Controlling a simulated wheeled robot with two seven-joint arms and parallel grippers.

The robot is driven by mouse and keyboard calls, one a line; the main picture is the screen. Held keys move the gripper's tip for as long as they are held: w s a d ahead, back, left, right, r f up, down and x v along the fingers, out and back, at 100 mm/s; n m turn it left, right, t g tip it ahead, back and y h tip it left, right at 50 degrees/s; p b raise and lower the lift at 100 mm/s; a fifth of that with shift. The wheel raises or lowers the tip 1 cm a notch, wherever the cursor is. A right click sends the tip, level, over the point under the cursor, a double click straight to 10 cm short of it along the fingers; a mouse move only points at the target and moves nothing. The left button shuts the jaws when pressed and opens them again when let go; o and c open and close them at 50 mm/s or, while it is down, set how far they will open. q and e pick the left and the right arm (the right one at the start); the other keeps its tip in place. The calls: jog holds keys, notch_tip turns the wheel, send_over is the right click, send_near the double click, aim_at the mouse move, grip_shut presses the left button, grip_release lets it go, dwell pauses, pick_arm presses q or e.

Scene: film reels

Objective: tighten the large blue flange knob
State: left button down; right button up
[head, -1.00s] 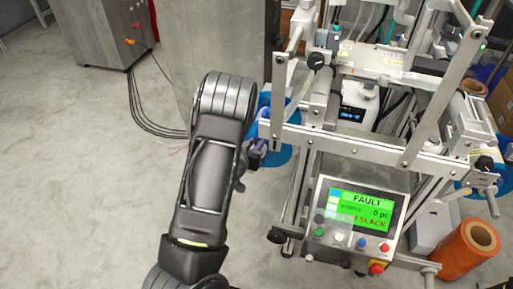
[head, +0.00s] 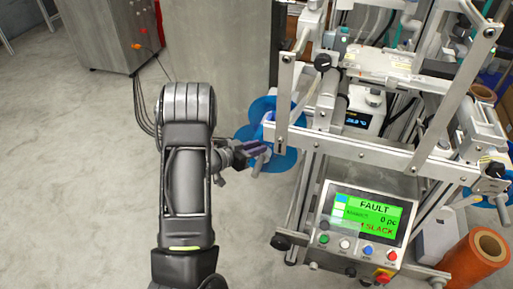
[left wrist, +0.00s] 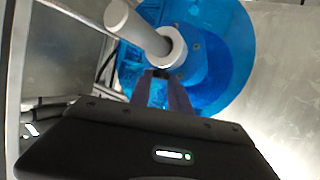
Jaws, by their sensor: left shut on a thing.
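The blue flange (head: 283,158) is a translucent blue disc on the left side of the machine, partly behind the frame in the head view. In the left wrist view the blue flange (left wrist: 228,45) fills the upper middle, with a pale metal shaft and round collar (left wrist: 172,48) in front of it. My left gripper (head: 252,149) reaches in from the left at the disc. In the left wrist view its fingers (left wrist: 160,88) are close together just below the collar, shut on the blue knob (left wrist: 156,96), which is mostly hidden between them. My right gripper is not in view.
The metal machine frame (head: 365,150) stands just right of my gripper. Its control panel (head: 362,222) shows FAULT and SLACK on a green screen. An orange roll (head: 474,262) stands at lower right. A steel cabinet (head: 220,45) is behind; the floor at left is clear.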

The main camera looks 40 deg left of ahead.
pick_arm(q)
jog(key=c, duration=1.5)
grip_release()
jog(key=p+v, duration=0.1)
jog(key=v, duration=0.6)
jog(key=shift+s+r, duration=0.2)
jog(key=shift+s, duration=0.15)
jog(key=shift+s+a, duration=0.1)
